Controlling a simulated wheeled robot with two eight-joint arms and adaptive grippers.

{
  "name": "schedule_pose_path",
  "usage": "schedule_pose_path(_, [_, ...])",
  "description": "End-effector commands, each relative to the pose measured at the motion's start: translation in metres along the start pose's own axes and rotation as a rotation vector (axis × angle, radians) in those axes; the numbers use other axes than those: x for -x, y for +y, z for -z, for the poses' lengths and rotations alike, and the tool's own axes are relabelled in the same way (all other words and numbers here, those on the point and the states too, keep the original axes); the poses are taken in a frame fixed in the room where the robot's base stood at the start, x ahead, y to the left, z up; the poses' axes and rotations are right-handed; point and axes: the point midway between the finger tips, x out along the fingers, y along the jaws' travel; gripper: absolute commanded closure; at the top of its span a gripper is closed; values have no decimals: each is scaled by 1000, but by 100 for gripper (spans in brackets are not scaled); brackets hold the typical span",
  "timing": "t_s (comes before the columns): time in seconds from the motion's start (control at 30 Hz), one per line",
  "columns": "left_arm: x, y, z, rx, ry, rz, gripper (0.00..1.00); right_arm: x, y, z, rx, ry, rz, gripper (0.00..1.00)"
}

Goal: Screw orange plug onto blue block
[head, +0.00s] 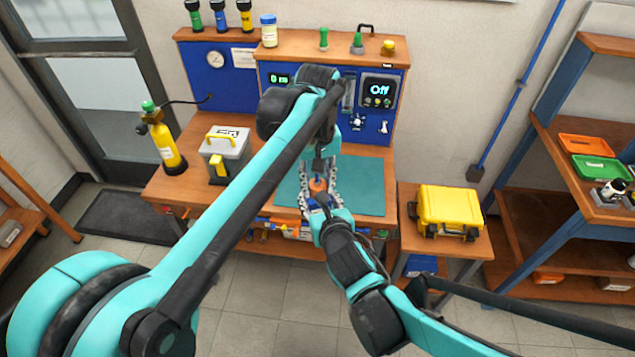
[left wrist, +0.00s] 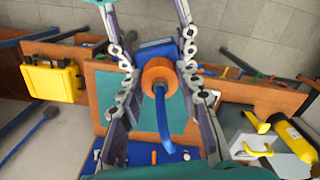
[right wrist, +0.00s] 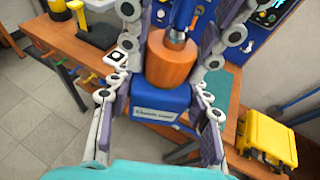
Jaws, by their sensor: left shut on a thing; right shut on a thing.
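The orange plug (head: 318,184) is between my two grippers above the workbench mat. In the left wrist view the orange plug (left wrist: 158,72) sits between my left gripper's fingers (left wrist: 160,85), with a blue stem toward the camera. The left gripper is shut on it. In the right wrist view the blue block (right wrist: 158,106), with a white label, is between my right gripper's fingers (right wrist: 160,115), which are shut on it. The orange plug (right wrist: 170,60) is lined up against the block's far end. Whether the threads are engaged is hidden.
The teal mat (head: 368,190) lies on the wooden bench under my grippers. A grey box with a yellow handle (head: 222,155) and a yellow cylinder (head: 168,148) stand at left. A yellow case (head: 450,207) sits on a side table. The blue panel (head: 395,65) rises behind.

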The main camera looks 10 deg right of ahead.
Motion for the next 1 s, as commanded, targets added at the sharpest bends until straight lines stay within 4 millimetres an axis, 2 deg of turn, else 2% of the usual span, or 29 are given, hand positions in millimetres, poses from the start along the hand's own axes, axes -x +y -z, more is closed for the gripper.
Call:
schedule_pose_path(0.1, [0,0,0,-275,1,0,100,0,0,0,0,-1,-1,100])
schedule_pose_path(0.3, [-1,0,0,-650,1,0,100,0,0,0,0,-1,-1,100])
schedule_pose_path(0.43, [0,0,0,-636,1,0,100,0,0,0,0,-1,-1,100])
schedule_pose_path(0.47, [0,0,0,-636,1,0,64,0,0,0,0,-1,-1,100])
schedule_pose_path(0.53, [0,0,0,-635,1,0,46,0,0,0,0,-1,-1,100])
schedule_pose_path(0.57, [0,0,0,-635,1,0,43,0,0,0,0,-1,-1,100])
schedule_pose_path(0.87, [0,0,0,-629,0,0,43,0,0,0,0,-1,-1,100])
schedule_pose_path(1.0, [0,0,0,-569,0,0,43,0,0,0,0,-1,-1,100])
